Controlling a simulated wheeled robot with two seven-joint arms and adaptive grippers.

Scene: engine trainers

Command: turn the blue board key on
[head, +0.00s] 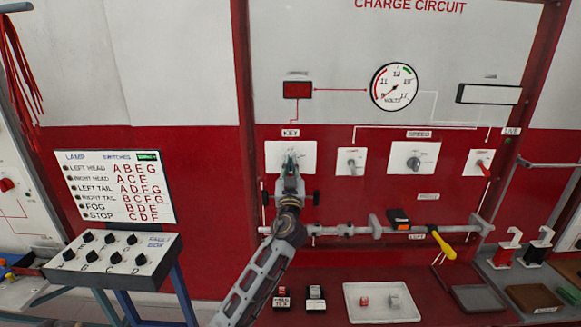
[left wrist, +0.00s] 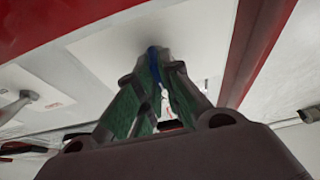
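The key plate (head: 273,151), a white square under the label KEY, is on the red lower part of the charge circuit board. My left gripper (head: 291,160) reaches up to it and covers most of its middle. In the left wrist view, the green-padded fingers (left wrist: 153,75) come together at their tips on a small blue key (left wrist: 154,54) against the white plate. The fingers hide most of the key, so I cannot tell its turned position. My right gripper is not in view.
Other knobs (head: 414,162) on white plates sit to the right of the key. A grey rail (head: 350,231) with a yellow-handled tool (head: 443,243) runs below. A lamp switch box (head: 113,257) stands at the left. A white tray (head: 381,317) lies on the bench.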

